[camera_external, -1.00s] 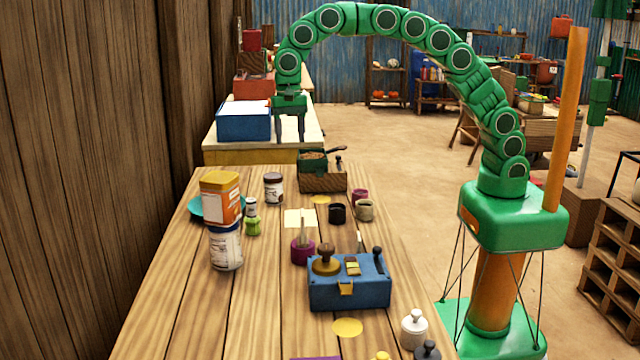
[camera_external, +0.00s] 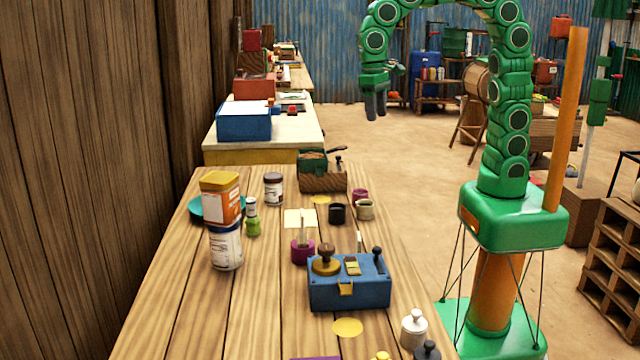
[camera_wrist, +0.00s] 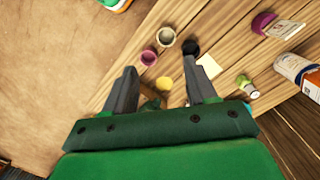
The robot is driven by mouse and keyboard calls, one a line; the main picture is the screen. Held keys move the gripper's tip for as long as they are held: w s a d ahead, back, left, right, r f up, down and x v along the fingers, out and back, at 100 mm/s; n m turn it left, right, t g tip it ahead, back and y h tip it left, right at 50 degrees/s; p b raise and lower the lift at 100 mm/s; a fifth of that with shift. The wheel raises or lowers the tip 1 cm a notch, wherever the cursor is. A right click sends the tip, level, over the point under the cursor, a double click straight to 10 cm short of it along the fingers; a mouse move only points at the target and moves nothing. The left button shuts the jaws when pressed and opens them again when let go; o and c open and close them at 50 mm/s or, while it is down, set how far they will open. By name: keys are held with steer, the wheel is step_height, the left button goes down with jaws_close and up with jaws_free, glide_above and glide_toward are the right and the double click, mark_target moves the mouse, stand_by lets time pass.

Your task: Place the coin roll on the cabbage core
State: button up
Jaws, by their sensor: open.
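My gripper (camera_external: 375,116) hangs in the air to the right of the tables, fingers pointing down. In the wrist view my gripper (camera_wrist: 160,62) has its fingers spread apart with nothing held between them. I cannot make out a coin roll or a cabbage core for certain in either view. A small red item (camera_external: 292,110) lies on the pale back table (camera_external: 265,144), too small to identify.
The wooden front table (camera_external: 190,310) bears a blue box with knobs (camera_external: 348,290), a dark cup (camera_external: 337,213), a beige cup (camera_external: 365,210), stacked containers (camera_external: 226,246) and a wooden box (camera_external: 323,180). A blue bin (camera_external: 244,124) stands on the back table.

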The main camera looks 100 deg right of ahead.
steer(key=s+d+f+n, duration=0.1)
steer(key=s+n, duration=0.3)
steer(key=s, duration=0.9)
steer(key=s+d+f+n, duration=0.1)
steer(key=s+f+n, duration=0.2)
steer(key=s, duration=1.1)
steer(key=shift+s+d+f+n+g+h, duration=0.2)
steer(key=shift+d+f+n+g+h, duration=0.15)
steer(key=shift+f, duration=0.35)
